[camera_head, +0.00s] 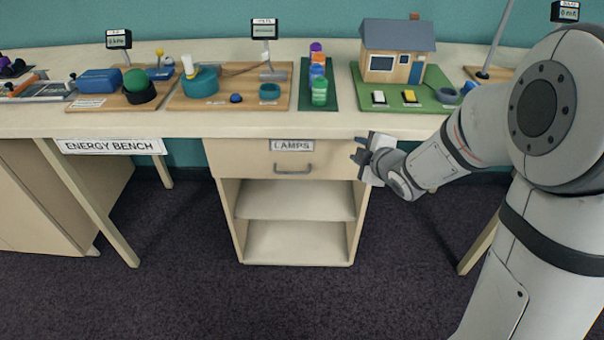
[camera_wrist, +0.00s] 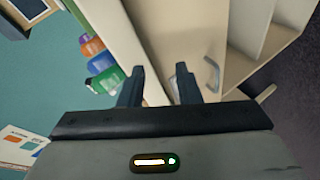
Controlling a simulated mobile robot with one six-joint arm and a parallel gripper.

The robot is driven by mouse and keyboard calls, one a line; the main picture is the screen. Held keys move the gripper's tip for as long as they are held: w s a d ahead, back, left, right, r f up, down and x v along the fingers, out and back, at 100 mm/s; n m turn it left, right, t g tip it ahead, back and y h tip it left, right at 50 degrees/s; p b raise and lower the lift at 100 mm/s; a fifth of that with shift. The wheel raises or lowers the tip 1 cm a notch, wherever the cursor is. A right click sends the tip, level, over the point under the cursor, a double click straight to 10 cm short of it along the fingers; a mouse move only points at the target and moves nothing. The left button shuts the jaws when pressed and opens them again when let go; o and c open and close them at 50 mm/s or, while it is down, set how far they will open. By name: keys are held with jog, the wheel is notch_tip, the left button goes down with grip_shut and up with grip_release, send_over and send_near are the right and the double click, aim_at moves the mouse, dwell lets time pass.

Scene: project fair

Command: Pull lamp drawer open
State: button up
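The lamp drawer (camera_head: 240,160) is a pale wooden front labelled LAMPS, flush under the bench top and closed. Its grey bar handle (camera_head: 293,169) sits at the middle of the front, below the label (camera_head: 292,145). My gripper (camera_head: 357,148) is to the right of the handle, near the drawer's right edge and apart from the handle. In the wrist view my gripper (camera_wrist: 159,74) has its two dark fingers spread with nothing held between them. The handle (camera_wrist: 212,75) shows right of the fingers there, on the drawer front (camera_wrist: 185,35).
Open shelves (camera_head: 295,204) lie below the drawer. The bench top (camera_head: 230,124) carries a model house (camera_head: 397,55), coloured bottles (camera_head: 319,90) and wooden boards with devices. Bench legs stand left and right. The dark carpet (camera_head: 200,290) in front is clear.

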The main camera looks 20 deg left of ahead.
aim_at(294, 173)
jog(key=s+a+f+n+g+y+b, duration=0.2)
jog(key=a+f+n+y+b, duration=0.45)
jog(key=a+f, duration=0.45)
jog(key=shift+n+g, duration=0.3)
jog(key=shift+n, duration=0.25)
jog(key=x, duration=0.7)
jog(key=shift+s+a+f, duration=0.15)
jog(key=shift+a+f, duration=0.05)
jog(key=shift+f, duration=0.1)
grip_shut()
